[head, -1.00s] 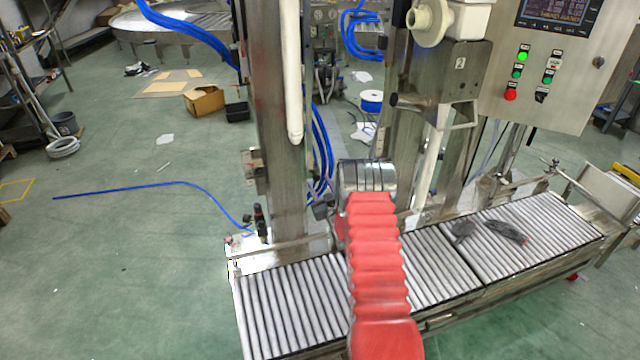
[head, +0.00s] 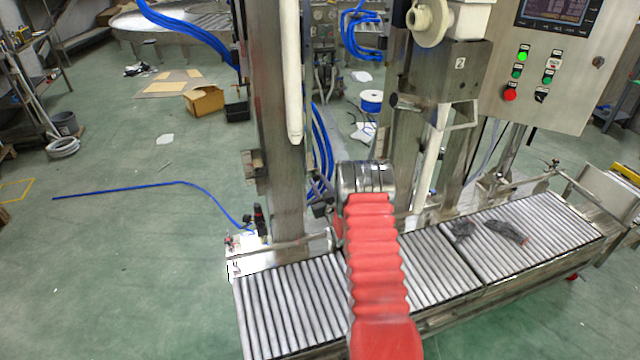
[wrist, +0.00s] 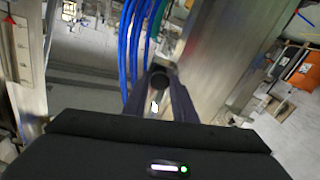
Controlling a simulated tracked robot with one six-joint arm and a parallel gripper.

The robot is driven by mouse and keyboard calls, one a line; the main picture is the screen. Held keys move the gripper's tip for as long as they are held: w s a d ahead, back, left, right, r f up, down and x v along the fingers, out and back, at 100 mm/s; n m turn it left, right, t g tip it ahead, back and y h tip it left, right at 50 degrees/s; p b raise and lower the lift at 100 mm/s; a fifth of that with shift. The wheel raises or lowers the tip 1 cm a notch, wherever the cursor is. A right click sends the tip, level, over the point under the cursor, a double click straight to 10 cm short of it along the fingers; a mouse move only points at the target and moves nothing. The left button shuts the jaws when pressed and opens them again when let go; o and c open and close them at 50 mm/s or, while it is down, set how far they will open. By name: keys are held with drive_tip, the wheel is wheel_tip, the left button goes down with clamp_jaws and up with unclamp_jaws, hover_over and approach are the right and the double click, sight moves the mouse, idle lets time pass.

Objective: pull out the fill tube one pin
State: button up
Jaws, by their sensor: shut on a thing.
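My gripper (wrist: 162,92) is shut on a dark round knob (wrist: 160,77) in the wrist view, which appears to be the pin. The knob sits between the two fingertips, in front of blue hoses and beside a steel post. In the head view my gripper (head: 321,207) is small and dark, beside the left steel column (head: 276,150); the pin cannot be made out there. A white tube (head: 293,80), likely fill tube one, hangs along that column, above and left of my gripper. How far the pin sits in its hole is hidden.
A roller conveyor (head: 290,305) runs below my arm, with dark objects (head: 507,231) at its right. A second white tube (head: 429,170) hangs under the unit marked 2. Blue hoses (head: 322,150) run behind the left column. A control panel (head: 545,65) stands at upper right.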

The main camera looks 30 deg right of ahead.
clamp_jaws()
drive_tip(key=shift+v, duration=1.2)
drive_tip(key=o, duration=0.9)
unclamp_jaws()
drive_tip(key=shift+o, duration=0.2)
drive_tip(key=shift+s, duration=0.1)
